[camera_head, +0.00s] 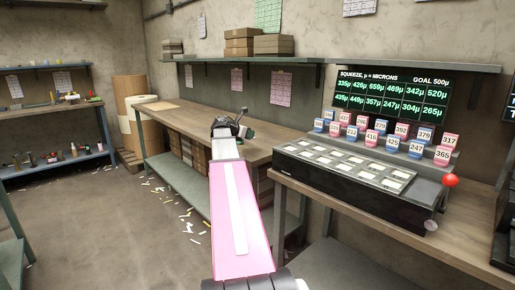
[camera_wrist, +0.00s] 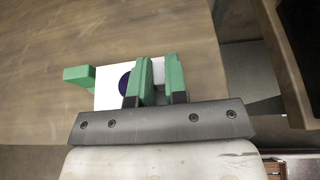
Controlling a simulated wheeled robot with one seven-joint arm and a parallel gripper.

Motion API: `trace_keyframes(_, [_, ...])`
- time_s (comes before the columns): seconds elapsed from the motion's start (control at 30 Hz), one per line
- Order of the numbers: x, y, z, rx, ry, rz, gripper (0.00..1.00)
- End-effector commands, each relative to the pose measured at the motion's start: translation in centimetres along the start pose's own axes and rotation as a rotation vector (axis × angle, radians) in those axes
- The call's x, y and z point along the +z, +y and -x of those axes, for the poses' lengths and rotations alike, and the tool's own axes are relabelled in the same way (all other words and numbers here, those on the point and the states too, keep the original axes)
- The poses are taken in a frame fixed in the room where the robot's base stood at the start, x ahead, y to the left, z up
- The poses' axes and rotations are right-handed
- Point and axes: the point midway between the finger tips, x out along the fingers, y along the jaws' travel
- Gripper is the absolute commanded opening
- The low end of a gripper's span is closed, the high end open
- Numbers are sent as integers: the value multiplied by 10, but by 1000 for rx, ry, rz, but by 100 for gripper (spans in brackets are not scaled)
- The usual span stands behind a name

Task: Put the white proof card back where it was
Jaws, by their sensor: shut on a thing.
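My gripper (camera_head: 240,118) is over the wooden bench at the back in the head view. In the wrist view my gripper (camera_wrist: 154,75) has its two green fingers close together, shut on a white card (camera_wrist: 107,90). The card has a dark round spot, partly covered by the left finger. A green block (camera_wrist: 77,77) touches or overlaps the card's left edge; I cannot tell what it belongs to. The card is too small to make out in the head view. Whether it touches the bench is unclear.
The wooden bench (camera_head: 180,118) has clear top to the left. Paper scraps litter the floor.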

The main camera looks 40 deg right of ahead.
Motion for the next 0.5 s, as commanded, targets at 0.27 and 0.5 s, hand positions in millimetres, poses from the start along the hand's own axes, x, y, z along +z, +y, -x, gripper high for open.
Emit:
trace_keyframes(0.27, [-11, -27, -36, 0, 1, -1, 0])
trace_keyframes(0.5, [-21, -29, -43, 1, 1, 1, 0])
